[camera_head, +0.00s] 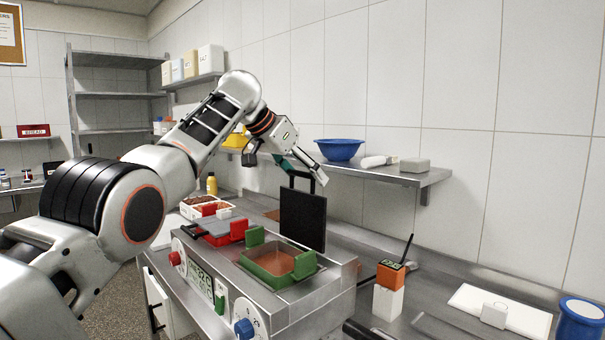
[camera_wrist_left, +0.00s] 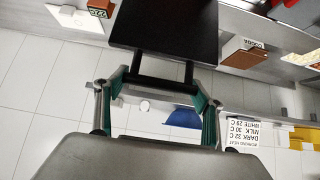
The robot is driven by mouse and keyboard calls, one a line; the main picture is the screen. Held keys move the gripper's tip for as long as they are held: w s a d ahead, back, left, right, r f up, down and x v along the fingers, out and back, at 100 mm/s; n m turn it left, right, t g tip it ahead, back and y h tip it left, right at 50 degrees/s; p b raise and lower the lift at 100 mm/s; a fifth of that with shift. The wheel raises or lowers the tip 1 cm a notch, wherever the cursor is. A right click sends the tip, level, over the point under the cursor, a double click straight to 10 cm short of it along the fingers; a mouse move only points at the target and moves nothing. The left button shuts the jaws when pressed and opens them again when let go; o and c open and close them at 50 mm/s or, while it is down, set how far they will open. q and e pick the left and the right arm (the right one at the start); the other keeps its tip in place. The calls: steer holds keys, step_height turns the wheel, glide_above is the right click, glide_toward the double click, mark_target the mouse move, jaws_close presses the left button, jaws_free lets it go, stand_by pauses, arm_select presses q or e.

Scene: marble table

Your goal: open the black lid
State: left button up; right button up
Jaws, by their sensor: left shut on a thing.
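The black lid (camera_head: 303,220) stands upright at the back edge of the right well of the steel warmer (camera_head: 318,295). Below it, the green-rimmed well (camera_head: 268,285) is uncovered and shows brown contents. My left gripper (camera_head: 306,174) is shut on the handle at the lid's top. In the left wrist view, the gripper (camera_wrist_left: 160,90) has its green fingertips at either end of the black handle bar (camera_wrist_left: 158,83). The dark lid panel (camera_wrist_left: 163,28) extends beyond it. My right gripper is not in view.
A red covered tray (camera_head: 218,228) sits on the warmer's left side. An orange-and-white device (camera_head: 389,290) stands right of the warmer. A wall shelf (camera_head: 400,175) behind holds a blue bowl (camera_head: 339,150). A white tray (camera_head: 520,316) lies at the right.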

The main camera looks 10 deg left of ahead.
arm_select(q)
steer(key=shift+w+d+f, duration=0.1)
steer(key=shift+f, duration=0.25)
steer(key=o, duration=1.6)
steer(key=shift+c, duration=0.2)
steer(key=shift+o, duration=0.3)
steer(key=shift+r, duration=0.1)
steer(key=shift+r, duration=0.1)
